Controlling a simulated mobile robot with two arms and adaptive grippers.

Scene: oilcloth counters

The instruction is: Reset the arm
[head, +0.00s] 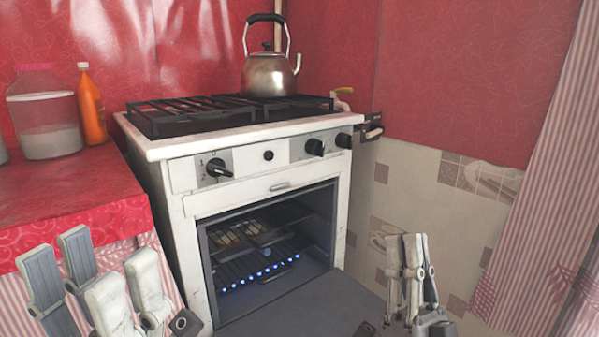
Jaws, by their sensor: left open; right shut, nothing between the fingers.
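My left gripper (98,275) is at the lower left, in front of the red-covered counter. Its fingers are apart and nothing is between them. My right gripper (408,245) is at the lower right, in front of the tiled wall and beside the lowered oven door (340,306). Its fingers are together and hold nothing. Both grippers point upward in the picture.
A white stove (178,205) stands in the middle with its oven open. Blue flames (258,278) burn below a rack inside. A metal kettle (268,76) sits on the hob. A jar (44,118) and an orange bottle (91,108) stand on the counter (75,190). A striped curtain (535,220) hangs right.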

